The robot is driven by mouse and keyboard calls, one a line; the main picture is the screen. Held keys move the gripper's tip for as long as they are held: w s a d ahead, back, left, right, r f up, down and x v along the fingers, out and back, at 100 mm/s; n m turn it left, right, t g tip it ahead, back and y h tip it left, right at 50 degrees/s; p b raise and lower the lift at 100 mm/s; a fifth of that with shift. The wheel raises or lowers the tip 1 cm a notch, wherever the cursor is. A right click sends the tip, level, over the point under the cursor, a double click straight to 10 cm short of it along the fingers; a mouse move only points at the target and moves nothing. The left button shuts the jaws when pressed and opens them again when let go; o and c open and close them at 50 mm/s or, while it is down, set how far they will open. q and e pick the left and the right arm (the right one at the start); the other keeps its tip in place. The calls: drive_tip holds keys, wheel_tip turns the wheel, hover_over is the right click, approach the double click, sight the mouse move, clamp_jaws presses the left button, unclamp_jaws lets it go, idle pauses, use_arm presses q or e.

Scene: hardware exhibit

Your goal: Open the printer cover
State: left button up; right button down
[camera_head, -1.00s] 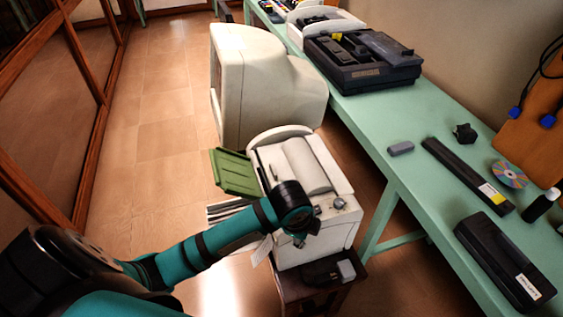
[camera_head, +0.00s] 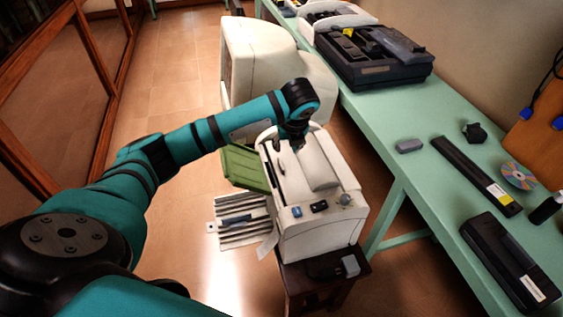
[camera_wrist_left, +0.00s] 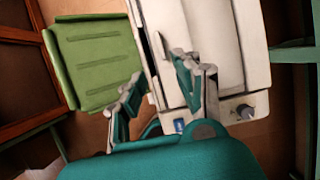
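The white printer (camera_head: 340,225) stands on a small dark stool, with a knob and buttons on its front edge. Its smooth white top cover (camera_head: 320,168) lies over the top and shows in the left wrist view (camera_wrist_left: 215,40); I cannot tell whether it is fully closed. My left gripper (camera_head: 297,145) points down over the rear left part of the printer top. In the left wrist view its two fingers (camera_wrist_left: 160,88) are spread with nothing between them, above the printer's left side. Contact with the cover cannot be told. My right gripper is out of view.
A large beige monitor (camera_head: 262,60) stands behind. A green bench (camera_head: 415,180) with several devices runs along the right. The floor at left is clear.

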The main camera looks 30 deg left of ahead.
sight(281, 163)
use_arm(q)
drive_tip(key=x, duration=1.4)
drive_tip(key=shift+d, duration=0.15)
clamp_jaws()
